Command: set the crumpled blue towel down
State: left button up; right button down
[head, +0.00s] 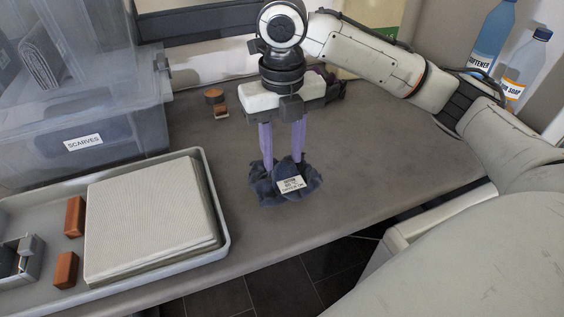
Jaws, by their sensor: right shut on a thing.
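The crumpled blue towel (268,190) is a dark blue bundle with a small white printed label on its front. My right gripper (284,163) points straight down over the grey counter, its two purple fingers shut on the towel. The fingertips are hidden in the cloth. The towel is at or just above the counter; I cannot tell whether it touches. My left gripper is not in view.
A grey tray (226,243) with a stack of folded pale cloth (145,215) and wooden blocks is at the left. A clear bin labelled SCARVES (110,125) stands behind it. Bottles (492,38) stand at the back right. The counter (385,155) right of the towel is clear.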

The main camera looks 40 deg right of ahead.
aim_at(282, 164)
jog(key=shift+f, duration=1.7)
jog(key=c, duration=1.2)
grip_release()
jog(key=shift+r, duration=0.1)
notch_tip(282, 164, up, 12)
jog(key=shift+r, duration=0.1)
